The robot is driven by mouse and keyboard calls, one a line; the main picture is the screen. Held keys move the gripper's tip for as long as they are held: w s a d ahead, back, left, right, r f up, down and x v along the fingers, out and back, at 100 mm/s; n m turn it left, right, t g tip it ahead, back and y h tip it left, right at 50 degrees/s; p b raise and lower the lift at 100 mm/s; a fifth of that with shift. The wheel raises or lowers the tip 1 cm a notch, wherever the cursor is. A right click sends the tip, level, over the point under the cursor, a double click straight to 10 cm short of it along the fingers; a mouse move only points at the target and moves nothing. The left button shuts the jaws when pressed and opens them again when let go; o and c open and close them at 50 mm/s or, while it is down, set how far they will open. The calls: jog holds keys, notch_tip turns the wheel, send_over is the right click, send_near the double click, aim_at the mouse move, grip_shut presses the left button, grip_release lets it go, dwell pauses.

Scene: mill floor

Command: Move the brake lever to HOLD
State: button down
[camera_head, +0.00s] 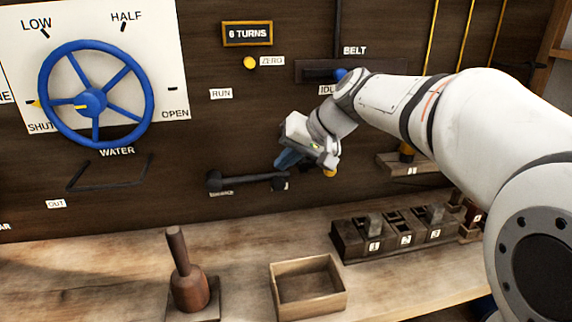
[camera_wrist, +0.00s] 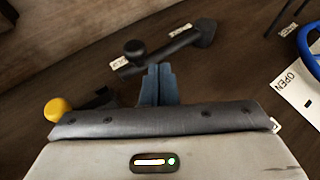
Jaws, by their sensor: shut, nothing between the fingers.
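The black lever (camera_head: 245,179) on the dark wall panel lies nearly level, its hub at the left and its knob at the right. The knob sits by a small pale label that I cannot read in full. A RUN label (camera_head: 220,93) is well above the hub. In the wrist view the lever (camera_wrist: 170,42) shows whole, with the knob (camera_wrist: 133,48) near its label (camera_wrist: 119,62). My gripper (camera_head: 281,164) has its blue fingers shut and empty, just above the knob in the head view. In the wrist view its fingertips (camera_wrist: 158,68) appear close to the knob; contact is unclear.
A blue WATER wheel (camera_head: 92,103) and a black bar handle (camera_head: 108,172) are left of the lever. A yellow knob (camera_wrist: 57,110) is beside my gripper. Below, the bench holds a mallet-like tool (camera_head: 188,280), an open box (camera_head: 307,288) and a numbered block rack (camera_head: 345,240).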

jog(key=d+f+v, duration=0.1)
jog(key=v, duration=0.8)
jog(key=shift+w+d+p, duration=0.2)
jog(key=shift+d+p, duration=0.1)
jog(key=shift+d, duration=0.2)
